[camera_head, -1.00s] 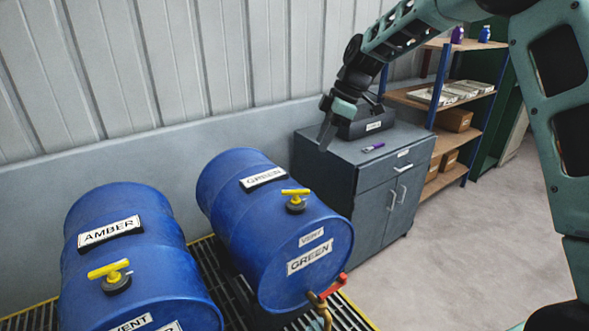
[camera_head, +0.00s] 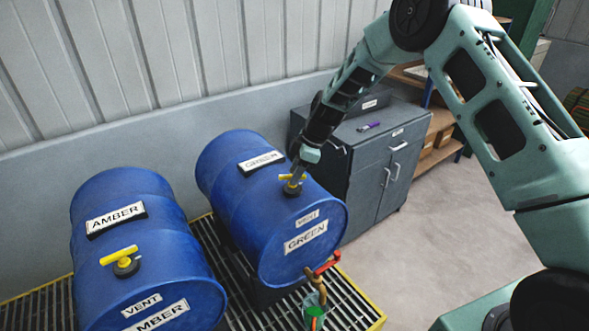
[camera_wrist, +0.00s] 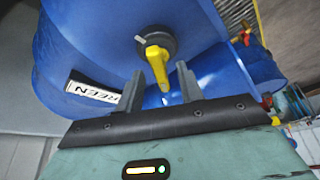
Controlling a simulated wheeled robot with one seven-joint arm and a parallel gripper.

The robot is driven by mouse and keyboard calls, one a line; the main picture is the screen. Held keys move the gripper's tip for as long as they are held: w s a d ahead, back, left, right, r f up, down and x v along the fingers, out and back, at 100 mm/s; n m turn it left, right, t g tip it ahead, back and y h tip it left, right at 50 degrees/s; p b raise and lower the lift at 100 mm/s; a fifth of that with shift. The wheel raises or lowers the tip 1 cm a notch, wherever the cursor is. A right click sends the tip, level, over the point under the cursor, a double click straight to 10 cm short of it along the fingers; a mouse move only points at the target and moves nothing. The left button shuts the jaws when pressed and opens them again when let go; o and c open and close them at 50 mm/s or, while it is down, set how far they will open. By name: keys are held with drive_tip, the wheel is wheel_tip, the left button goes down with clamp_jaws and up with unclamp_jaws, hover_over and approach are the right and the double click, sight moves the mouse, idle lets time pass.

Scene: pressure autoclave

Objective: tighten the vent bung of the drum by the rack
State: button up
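The blue GREEN drum (camera_head: 235,195) lies on its side, nearer the shelving rack than the AMBER drum. Its vent bung, a dark round cap with a yellow T-handle (camera_head: 285,178), sits on top near the front end. My gripper (camera_head: 292,185) is at this bung. In the wrist view my gripper (camera_wrist: 160,86) is open, its two fingers apart, with the yellow handle (camera_wrist: 157,66) pointing toward the gap between them. I cannot tell whether either finger touches it. The head view partly hides the bung behind my fingers.
The AMBER drum (camera_head: 150,225) with its own yellow-handled bung (camera_head: 119,257) lies at left. Both drums are over a yellow-edged grating (camera_head: 365,312). A red-handled tap (camera_head: 322,265) sticks out below the GREEN drum's face. A grey cabinet (camera_head: 365,175) and the rack (camera_head: 445,135) stand behind.

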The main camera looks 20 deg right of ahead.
drive_tip(key=shift+a+f, duration=0.25)
drive_tip(key=shift+f, duration=0.3)
clamp_jaws()
